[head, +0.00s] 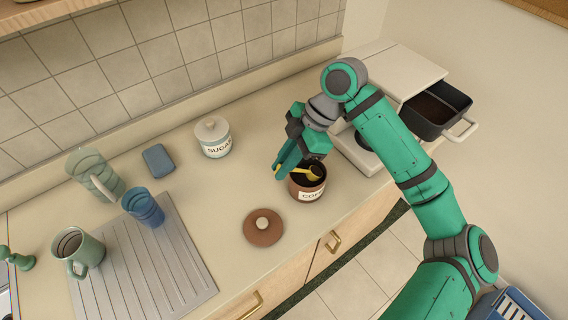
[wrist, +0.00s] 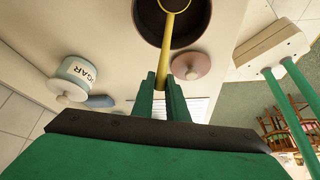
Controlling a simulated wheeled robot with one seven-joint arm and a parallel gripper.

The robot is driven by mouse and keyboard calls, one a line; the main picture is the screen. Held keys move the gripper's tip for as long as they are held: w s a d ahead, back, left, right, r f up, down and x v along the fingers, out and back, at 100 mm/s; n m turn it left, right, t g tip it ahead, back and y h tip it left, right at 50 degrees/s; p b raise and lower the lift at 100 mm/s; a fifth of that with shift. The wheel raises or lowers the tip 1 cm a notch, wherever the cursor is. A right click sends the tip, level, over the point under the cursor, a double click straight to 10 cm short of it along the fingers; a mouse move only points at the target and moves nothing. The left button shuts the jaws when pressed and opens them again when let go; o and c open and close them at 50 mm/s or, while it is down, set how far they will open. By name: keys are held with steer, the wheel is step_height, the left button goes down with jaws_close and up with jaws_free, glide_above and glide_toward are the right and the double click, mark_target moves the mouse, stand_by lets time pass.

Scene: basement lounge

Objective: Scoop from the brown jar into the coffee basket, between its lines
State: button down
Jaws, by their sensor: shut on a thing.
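The brown jar (head: 307,194) with a partly hidden label stands open on the counter; its dark mouth (wrist: 146,22) shows in the wrist view. My gripper (head: 281,169) is shut on the handle of a yellow scoop (head: 314,173). The scoop's bowl end is at the jar's mouth; I cannot tell how deep it sits or what it holds. In the wrist view my fingers (wrist: 162,98) grip the handle (wrist: 177,42). The black coffee basket (head: 428,126) with a white handle stands out of the white machine at right, brown inside. Its lines cannot be made out.
The round brown lid (head: 263,228) lies left of the jar. The sugar jar (head: 213,139) and a blue block (head: 158,160) stand behind. A ribbed mat (head: 150,270), a blue cup (head: 143,207) and green mugs are at left. The white machine (head: 405,68) is behind my arm.

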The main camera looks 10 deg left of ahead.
steer(key=shift+s+a+r, duration=0.1)
steer(key=shift+a+r, duration=0.1)
steer(key=shift+r, duration=0.45)
steer(key=a+r+h, duration=0.1)
steer(key=s+a+r+t+h, duration=0.1)
steer(key=h, duration=0.1)
steer(key=a+r+t+h, duration=0.1)
steer(key=shift+s+a+r+h, duration=0.25)
steer(key=shift+s+r+h, duration=0.05)
steer(key=shift+s, duration=0.05)
steer(key=shift+s, duration=0.1)
